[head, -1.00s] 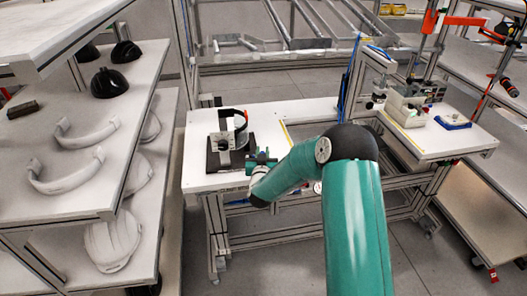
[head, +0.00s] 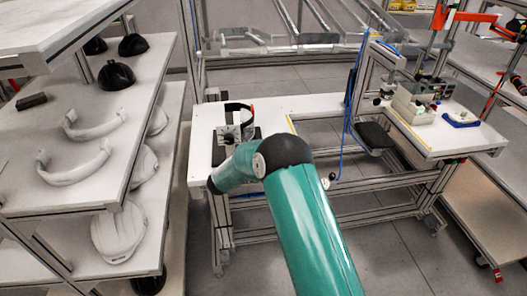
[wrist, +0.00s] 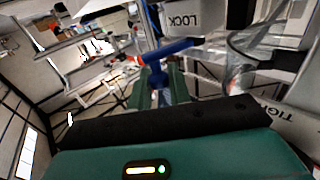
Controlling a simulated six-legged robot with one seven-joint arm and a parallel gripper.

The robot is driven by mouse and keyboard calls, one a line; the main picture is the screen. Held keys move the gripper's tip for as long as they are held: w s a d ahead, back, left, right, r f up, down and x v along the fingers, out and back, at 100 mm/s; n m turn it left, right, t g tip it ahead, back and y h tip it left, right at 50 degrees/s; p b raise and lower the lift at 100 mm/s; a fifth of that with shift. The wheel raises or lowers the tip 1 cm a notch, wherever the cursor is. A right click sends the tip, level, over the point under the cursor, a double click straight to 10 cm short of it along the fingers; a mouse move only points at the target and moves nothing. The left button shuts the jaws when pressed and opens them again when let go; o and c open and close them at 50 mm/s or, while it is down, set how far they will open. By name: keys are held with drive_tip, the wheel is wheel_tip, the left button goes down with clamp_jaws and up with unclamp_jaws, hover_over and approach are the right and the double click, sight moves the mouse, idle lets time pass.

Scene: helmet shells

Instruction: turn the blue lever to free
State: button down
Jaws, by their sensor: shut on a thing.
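The blue lever (wrist: 168,50) shows in the wrist view as a bar across the upper middle, with its lower part between my fingers. My gripper (wrist: 161,82) is shut on it. A white block marked LOCK (wrist: 185,18) is just above the lever in that view. A curved white part with letters starting TIG (wrist: 290,125) is at the right. In the head view, the fixture with a dark curved band (head: 238,112) stands on the white bench. There, my arm hides my gripper and the lever.
The white bench (head: 290,104) has bare room right of the fixture. Shelves with white curved shells (head: 75,165) and black domes (head: 116,75) stand at the left. A second bench at the right holds a grey-green device (head: 412,105) and a blue tray (head: 461,119).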

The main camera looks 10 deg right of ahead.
drive_tip(key=shift+r, duration=0.1)
idle(0.3)
drive_tip(key=c, duration=1.3)
unclamp_jaws()
drive_tip(key=shift+c, duration=0.2)
drive_tip(key=v, duration=1.3)
drive_tip(key=shift+a, duration=0.35)
drive_tip(key=shift+s, duration=0.1)
